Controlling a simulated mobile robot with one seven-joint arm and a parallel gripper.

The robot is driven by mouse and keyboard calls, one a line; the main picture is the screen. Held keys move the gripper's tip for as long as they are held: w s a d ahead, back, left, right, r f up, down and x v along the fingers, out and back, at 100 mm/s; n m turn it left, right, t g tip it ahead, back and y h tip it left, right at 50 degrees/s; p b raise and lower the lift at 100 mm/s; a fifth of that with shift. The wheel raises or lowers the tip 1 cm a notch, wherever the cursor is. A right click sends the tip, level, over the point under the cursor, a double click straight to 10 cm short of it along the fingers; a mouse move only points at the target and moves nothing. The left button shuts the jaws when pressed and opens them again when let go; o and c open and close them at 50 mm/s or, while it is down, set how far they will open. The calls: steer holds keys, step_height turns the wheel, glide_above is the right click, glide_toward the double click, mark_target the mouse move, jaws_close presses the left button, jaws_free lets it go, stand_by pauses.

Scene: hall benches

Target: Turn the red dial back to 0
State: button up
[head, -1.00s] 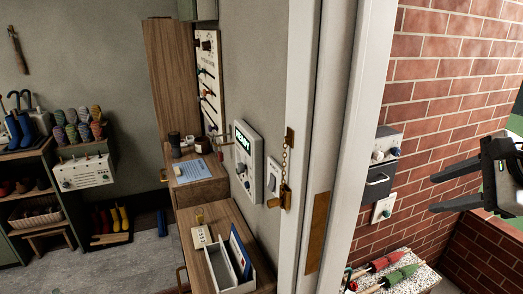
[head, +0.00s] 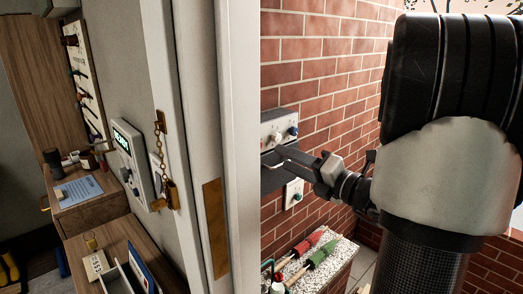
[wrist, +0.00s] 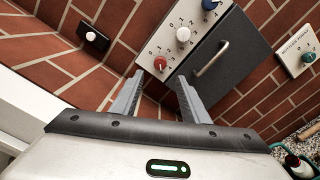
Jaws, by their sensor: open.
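In the wrist view the red dial (wrist: 160,64) sits at the near end of a white panel (wrist: 172,52) with printed numbers, in a row with a white dial (wrist: 183,34) and a blue dial (wrist: 210,4). My gripper (wrist: 159,76) is open, its fingertips either side of the red dial in the picture. I cannot tell whether they touch it, and its pointer setting is too small to read. In the head view my gripper (head: 279,158) is in front of the wall box (head: 285,118); the red dial does not show there.
A dark cover with a metal handle (wrist: 211,58) adjoins the panel. A plate with a green knob (wrist: 298,51) and a small black fitting (wrist: 93,37) are on the brick wall. The white door frame (head: 207,110) stands close left. Red and green rolled items (head: 306,244) lie below.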

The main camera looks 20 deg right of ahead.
steer(key=x, duration=1)
steer(key=shift+b, duration=0.35)
jaws_close()
